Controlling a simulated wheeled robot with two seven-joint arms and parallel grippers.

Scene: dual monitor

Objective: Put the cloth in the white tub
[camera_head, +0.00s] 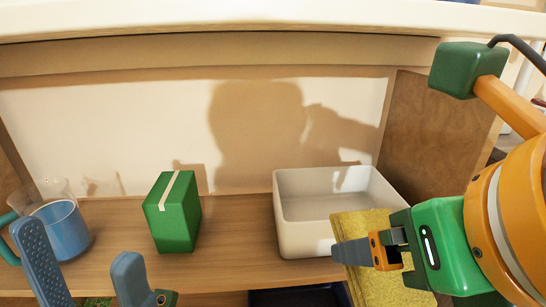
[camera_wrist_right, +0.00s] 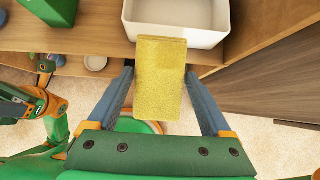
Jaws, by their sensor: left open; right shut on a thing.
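The yellow cloth (camera_head: 366,285) hangs from my right gripper (camera_head: 352,255), which is shut on it. In the right wrist view the folded cloth (camera_wrist_right: 160,85) lies between the two fingers of the right gripper (camera_wrist_right: 160,92). The white tub (camera_head: 302,238) stands on the shelf, open at the top, and its visible inside looks empty. The cloth is in front of the tub and covers its front right corner in the head view. In the wrist view the cloth's far end overlaps the tub's front wall (camera_wrist_right: 200,37). My left gripper (camera_head: 80,250) is open and empty at the lower left.
A green box (camera_head: 176,215) stands on the shelf (camera_head: 240,235) left of the tub. A blue mug (camera_head: 65,232) and a clear glass (camera_head: 50,190) are at the far left, close to my left gripper. A wooden side wall (camera_head: 430,135) rises right of the tub.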

